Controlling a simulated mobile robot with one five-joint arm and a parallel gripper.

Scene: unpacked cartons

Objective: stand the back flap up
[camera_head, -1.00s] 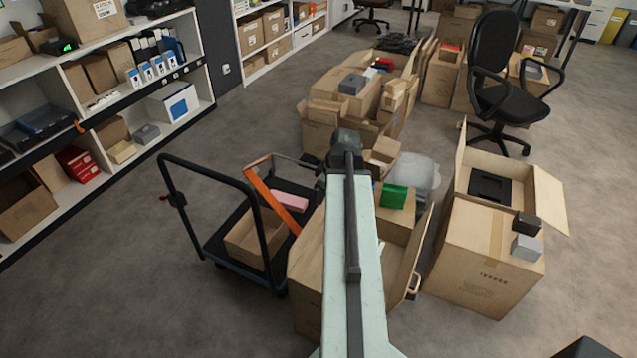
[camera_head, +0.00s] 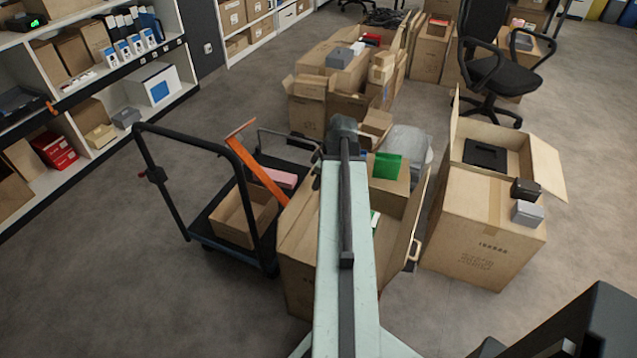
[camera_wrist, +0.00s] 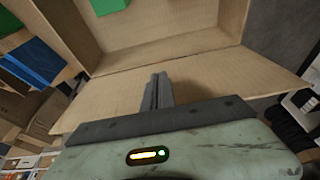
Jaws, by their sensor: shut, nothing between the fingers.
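The open brown carton (camera_head: 298,258) stands under my arm in the head view, partly covered by it. A side flap (camera_head: 417,215) stands up at its right. In the wrist view a cardboard flap (camera_wrist: 215,92) runs across the picture, folded outward from the edge of the carton (camera_wrist: 170,48); I take it for the back flap. My gripper (camera_wrist: 157,82) is shut and empty, its fingertips over this flap near its crease; I cannot tell if they touch. In the head view my wrist (camera_head: 342,135) is past the carton's far side and the fingers are hidden.
A green item (camera_head: 388,166) lies on cardboard right of my arm. A trolley (camera_head: 215,245) with an open box stands at left. Another open carton (camera_head: 480,235) with small boxes on top stands close at right. More cartons (camera_head: 330,75) are behind. Floor at left front is clear.

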